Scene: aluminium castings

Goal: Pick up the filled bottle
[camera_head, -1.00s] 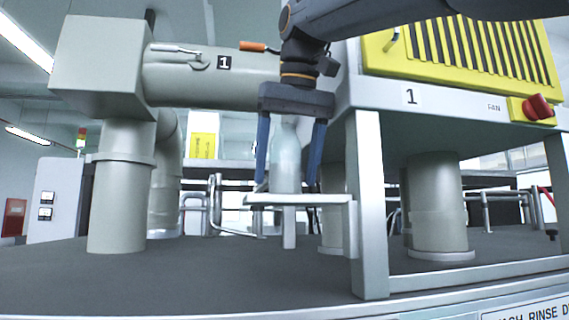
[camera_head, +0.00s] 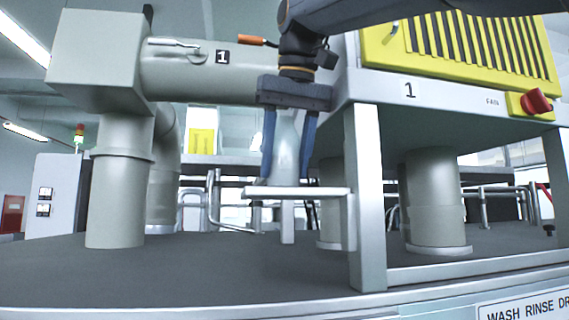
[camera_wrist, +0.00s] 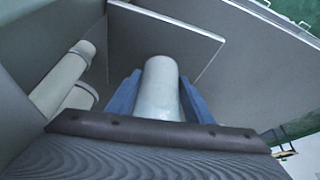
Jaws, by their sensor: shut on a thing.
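The bottle (camera_head: 286,150) is pale and translucent and stands upright on a small metal shelf (camera_head: 300,192) in the head view. My gripper (camera_head: 287,172) points down over it, with one blue finger on each side. The fingers are shut on the bottle. In the wrist view the bottle (camera_wrist: 160,92) shows between the blue fingers of my gripper (camera_wrist: 158,88). The bottle's base seems to rest at the shelf; I cannot tell whether it is lifted clear. Its top is partly hidden by the gripper body.
A grey post (camera_head: 366,200) stands just right of the shelf. A large grey pipe (camera_head: 120,190) is at the left, and a horizontal one marked 1 runs behind the gripper. A yellow vented panel (camera_head: 470,45) with a red knob (camera_head: 537,101) is at the upper right.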

